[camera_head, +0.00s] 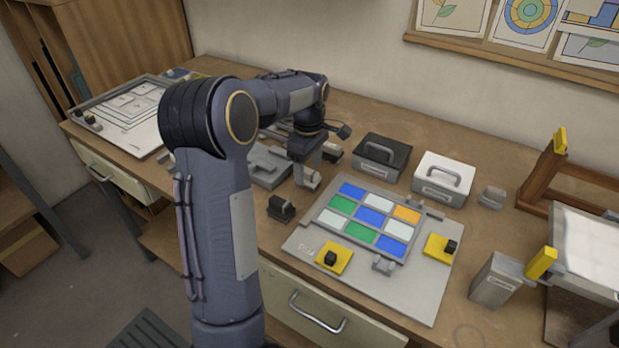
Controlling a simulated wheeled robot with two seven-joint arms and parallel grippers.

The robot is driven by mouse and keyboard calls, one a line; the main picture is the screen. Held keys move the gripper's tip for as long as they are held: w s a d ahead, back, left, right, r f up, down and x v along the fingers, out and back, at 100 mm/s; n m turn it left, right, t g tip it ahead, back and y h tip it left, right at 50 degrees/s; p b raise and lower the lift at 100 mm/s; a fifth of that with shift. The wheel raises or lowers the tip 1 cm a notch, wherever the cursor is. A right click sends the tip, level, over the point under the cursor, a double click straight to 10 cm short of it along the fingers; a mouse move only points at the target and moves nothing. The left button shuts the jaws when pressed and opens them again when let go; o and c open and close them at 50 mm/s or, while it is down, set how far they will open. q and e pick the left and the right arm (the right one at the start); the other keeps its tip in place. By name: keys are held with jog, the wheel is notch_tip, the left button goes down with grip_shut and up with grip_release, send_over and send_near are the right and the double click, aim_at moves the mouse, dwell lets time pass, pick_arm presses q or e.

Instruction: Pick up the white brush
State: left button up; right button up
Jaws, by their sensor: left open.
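A white block with a grey loop handle (443,179) stands on the workbench, right of centre. It is the white handled thing I see; I cannot tell bristles on it, so I am not sure that it is the white brush. My left gripper (318,167) points down over the bench, left of the black handled block (383,157). Its fingers are apart, with nothing visible held. The white block is well to the right of it. My left arm hides part of the bench. My right gripper is not in view.
A board with coloured glass panes (330,245) lies in front of the blocks, with yellow pads on it. A grey container (495,280) stands at right, near a wooden stand (548,180). A flat framed panel (133,135) lies at left. Bare bench shows behind the blocks.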

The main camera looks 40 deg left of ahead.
pick_arm(q)
jog(key=shift+s+f, duration=0.1)
jog(key=shift+f, duration=1.35)
jog(key=c, duration=1.1)
jog(key=shift+r, duration=0.1)
jog(key=shift+r, duration=0.45)
notch_tip(320, 180, up, 2)
jog(key=shift+r, duration=0.2)
jog(key=s+d+r+b, duration=0.1)
jog(key=s+d+r, duration=0.5)
jog(key=s+r, duration=0.3)
jog(key=s, duration=0.3)
jog(key=shift+s+d+r, duration=0.25)
jog(key=shift+d+r, duration=0.05)
